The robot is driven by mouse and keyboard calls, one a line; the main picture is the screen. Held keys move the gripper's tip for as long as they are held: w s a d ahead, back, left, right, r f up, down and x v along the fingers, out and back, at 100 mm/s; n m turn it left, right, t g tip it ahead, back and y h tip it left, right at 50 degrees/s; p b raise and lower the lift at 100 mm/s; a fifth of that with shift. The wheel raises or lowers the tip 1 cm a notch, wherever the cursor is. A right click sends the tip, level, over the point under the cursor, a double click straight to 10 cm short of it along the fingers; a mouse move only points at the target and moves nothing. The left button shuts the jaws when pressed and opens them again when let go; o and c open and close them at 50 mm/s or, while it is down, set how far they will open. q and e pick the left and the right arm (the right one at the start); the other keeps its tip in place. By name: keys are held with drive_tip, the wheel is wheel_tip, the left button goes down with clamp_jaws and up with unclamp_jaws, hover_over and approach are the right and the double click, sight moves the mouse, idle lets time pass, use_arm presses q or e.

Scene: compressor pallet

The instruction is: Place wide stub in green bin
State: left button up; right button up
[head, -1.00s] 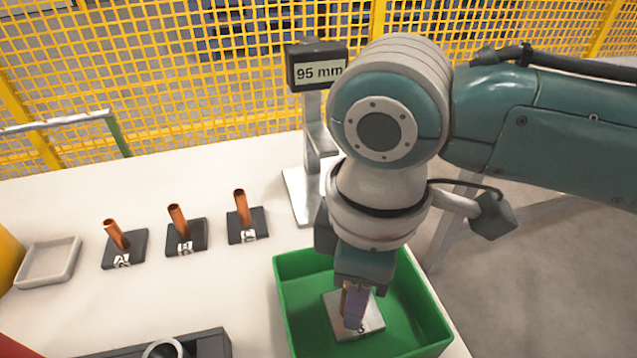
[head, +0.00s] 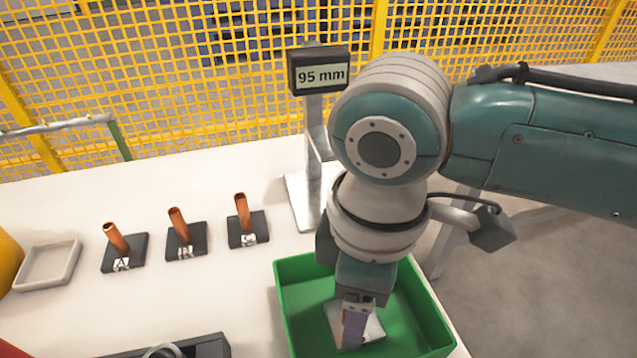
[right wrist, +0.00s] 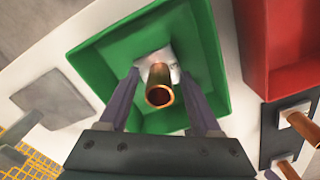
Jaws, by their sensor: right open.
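A copper stub (right wrist: 160,88) stands on a pale plate (head: 370,324) inside the green bin (head: 425,312). In the right wrist view the bin (right wrist: 110,60) surrounds the plate and stub. My right gripper (head: 355,325) is low in the bin, over the plate. In the right wrist view its fingers (right wrist: 163,76) are open, one on each side of the stub, with gaps visible. In the head view the gripper hides the stub. My left gripper is not in view.
Three copper stubs stand on labelled black bases (head: 124,253) (head: 186,241) (head: 248,229) left of the bin. A grey tray (head: 47,264) is at far left. A display reading 95 mm (head: 320,72) stands behind the bin. A red bin (right wrist: 283,50) shows in the wrist view.

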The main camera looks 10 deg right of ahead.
wheel_tip(320, 180, up, 12)
drive_tip(key=p, duration=0.4)
drive_tip(key=s+a+f+m+t+y, duration=0.2)
drive_tip(key=s+a+m+y, duration=0.2)
drive_tip(key=s, duration=0.2)
drive_tip(key=s+d+m+t+h, duration=0.1)
drive_tip(key=s+d+m+h, duration=0.2)
drive_tip(key=d, duration=1)
drive_tip(key=s+f+m, duration=0.1)
drive_tip(key=s+m, duration=0.2)
drive_tip(key=shift+d+t+h, duration=0.15)
drive_tip(key=shift+t+h, duration=0.15)
drive_tip(key=shift+h, duration=0.1)
wheel_tip(320, 180, up, 56)
drive_tip(key=p, duration=5.6)
